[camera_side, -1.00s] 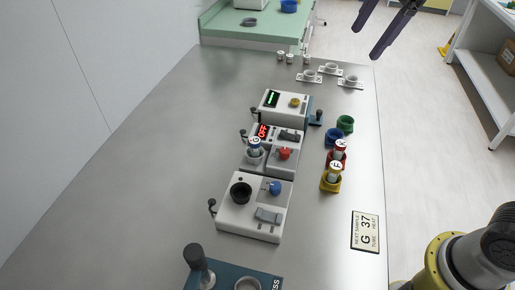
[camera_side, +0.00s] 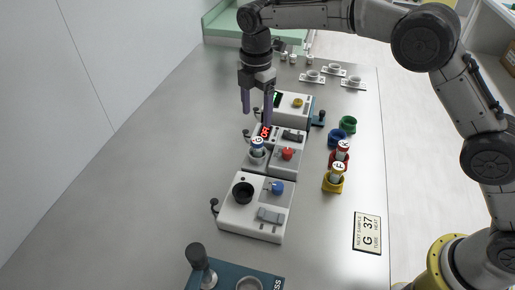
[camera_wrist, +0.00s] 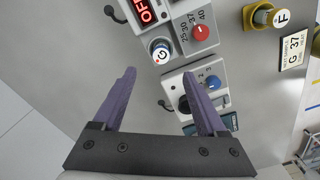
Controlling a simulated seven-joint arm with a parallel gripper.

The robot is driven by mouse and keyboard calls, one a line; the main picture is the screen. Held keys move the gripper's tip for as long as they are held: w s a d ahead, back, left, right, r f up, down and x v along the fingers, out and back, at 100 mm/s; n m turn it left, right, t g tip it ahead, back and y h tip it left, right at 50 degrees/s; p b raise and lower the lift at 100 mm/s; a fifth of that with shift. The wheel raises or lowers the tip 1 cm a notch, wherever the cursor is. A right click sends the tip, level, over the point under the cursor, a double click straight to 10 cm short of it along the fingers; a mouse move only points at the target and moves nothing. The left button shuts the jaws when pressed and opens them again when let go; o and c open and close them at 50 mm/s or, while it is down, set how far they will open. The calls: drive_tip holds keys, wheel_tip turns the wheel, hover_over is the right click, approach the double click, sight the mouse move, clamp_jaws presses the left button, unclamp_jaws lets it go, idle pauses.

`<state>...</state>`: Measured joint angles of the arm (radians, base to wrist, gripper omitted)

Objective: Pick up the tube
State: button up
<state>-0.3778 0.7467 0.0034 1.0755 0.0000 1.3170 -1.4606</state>
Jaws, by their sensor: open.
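The tube marked G (camera_side: 257,146) stands upright in the socket of the middle white device (camera_side: 285,160), which has a red knob and a red OFF display. In the wrist view the G tube (camera_wrist: 160,50) shows from above, beyond my fingertips. My gripper (camera_side: 257,110) is open and empty, with its purple fingers pointing down above and slightly left of the G tube. Both fingers show apart in the wrist view (camera_wrist: 157,75). Tube F (camera_side: 338,172) stands in a yellow holder (camera_side: 333,186) and tube K (camera_side: 342,148) in a red holder (camera_side: 336,162). A card (camera_side: 367,232) reads G 37.
A white device with a blue knob (camera_side: 277,188) stands in front, and one with a yellow knob (camera_side: 298,102) behind. Blue (camera_side: 335,137) and green (camera_side: 348,123) holders stand to the right. A dark lever (camera_side: 198,258) rises at the front. The table's left side is clear.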

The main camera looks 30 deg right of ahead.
sight(257, 140)
wheel_tip(257, 140, down, 11)
drive_tip(key=shift+s+f, duration=0.1)
drive_tip(key=shift+s, duration=0.05)
clamp_jaws()
idle(0.7)
